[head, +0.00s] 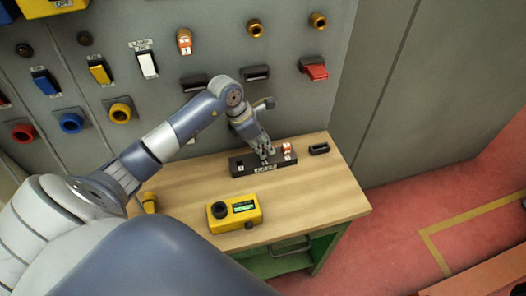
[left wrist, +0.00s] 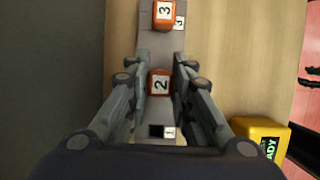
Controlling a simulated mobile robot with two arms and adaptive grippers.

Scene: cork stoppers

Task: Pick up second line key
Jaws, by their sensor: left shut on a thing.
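The line 2 key, an orange block marked "2" (left wrist: 160,84), sits between the fingers of my left gripper (left wrist: 160,80) in the left wrist view. The fingers are shut on it from both sides. In the head view my left gripper (head: 265,153) reaches down to the dark key rack (head: 240,168) on the bench and hides most of this key. An orange key marked "3" (left wrist: 165,13) stands in the rack beside it, also in the head view (head: 287,148). The slot marked "1" (left wrist: 157,131) is empty. My right gripper is not in view.
A yellow device (head: 232,213) with a green display stands on the wooden bench (head: 318,195) in front of the rack. A small black holder (head: 319,149) lies right of the rack. Behind is a grey panel with switches, knobs and an orange key-like piece (head: 184,41).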

